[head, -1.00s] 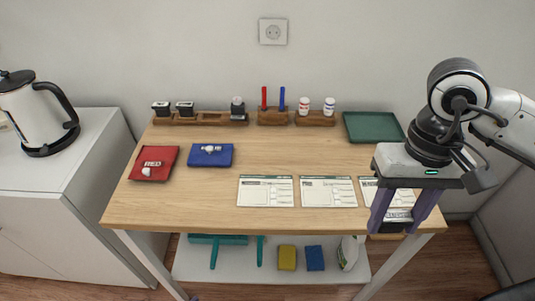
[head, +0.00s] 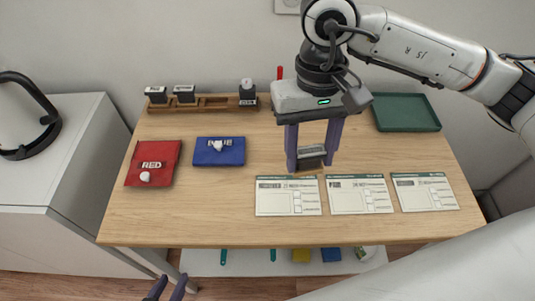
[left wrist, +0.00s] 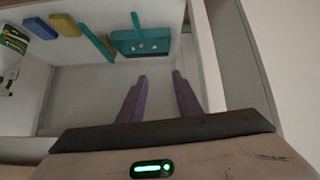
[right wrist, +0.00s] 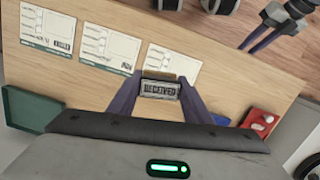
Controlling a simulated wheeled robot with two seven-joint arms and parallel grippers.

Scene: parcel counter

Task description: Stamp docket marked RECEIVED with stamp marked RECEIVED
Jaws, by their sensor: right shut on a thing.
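My right gripper (head: 311,165) is shut on a dark stamp (head: 311,156), held above the table behind the left and middle dockets. In the right wrist view the stamp (right wrist: 160,89) reads RECEIVED. Three white dockets lie in a row: left docket (head: 288,203), middle docket (head: 358,203) and right docket (head: 424,200). Their printed words are small; the middle one seems to read PAID, the others I cannot read surely. A red ink pad (head: 165,168) and a blue ink pad (head: 230,155) lie on the left. My left gripper (left wrist: 158,75) is open and empty, low before the table.
A wooden rack (head: 213,103) at the back left holds several stamps and has an empty slot. A green tray (head: 406,113) lies at the back right. Cleaning things sit on the lower shelf (head: 235,263). My right arm hides the back middle. The table's front strip is clear.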

